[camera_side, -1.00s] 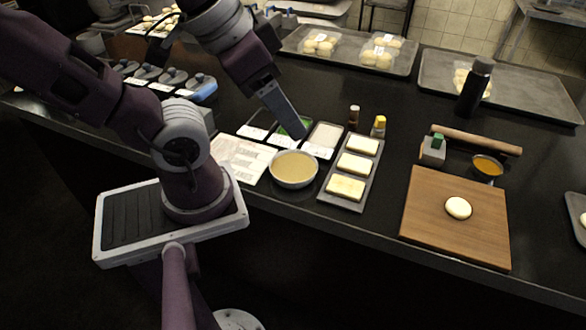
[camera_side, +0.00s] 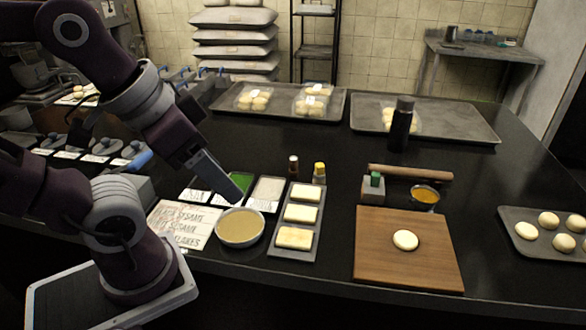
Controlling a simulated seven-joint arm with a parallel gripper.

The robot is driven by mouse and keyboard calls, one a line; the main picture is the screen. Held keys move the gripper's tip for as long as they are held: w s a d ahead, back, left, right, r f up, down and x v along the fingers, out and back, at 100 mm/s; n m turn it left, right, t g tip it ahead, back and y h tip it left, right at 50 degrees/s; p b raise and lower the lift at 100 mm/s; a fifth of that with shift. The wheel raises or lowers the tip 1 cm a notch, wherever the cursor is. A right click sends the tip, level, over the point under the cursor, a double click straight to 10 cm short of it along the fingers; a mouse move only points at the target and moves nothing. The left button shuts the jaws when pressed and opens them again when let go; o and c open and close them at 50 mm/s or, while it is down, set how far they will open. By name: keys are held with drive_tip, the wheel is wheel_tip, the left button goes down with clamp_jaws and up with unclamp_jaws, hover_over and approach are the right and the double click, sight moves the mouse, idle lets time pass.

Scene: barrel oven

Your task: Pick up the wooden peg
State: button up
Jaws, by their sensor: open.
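The likeliest match for the wooden peg is a brown wooden rod (camera_side: 410,172), lying crosswise on the black counter behind the cutting board. Its near side is partly covered by a small grey block with a green top (camera_side: 374,188). My gripper (camera_side: 236,197) is far to the left of the rod, pointing down and right near the back rim of a bowl of pale yellow liquid (camera_side: 241,228). It is open. The fingers overlap from this side, so the gap between them is hidden, and nothing shows in them.
A wooden board (camera_side: 400,265) with a dough ball stands in front of the rod. A black bottle (camera_side: 401,125) stands behind it, and an orange bowl (camera_side: 424,196) is close in front. A slim tray (camera_side: 301,234) and two small bottles lie between gripper and rod.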

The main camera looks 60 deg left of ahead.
drive_tip(key=shift+c, duration=0.8)
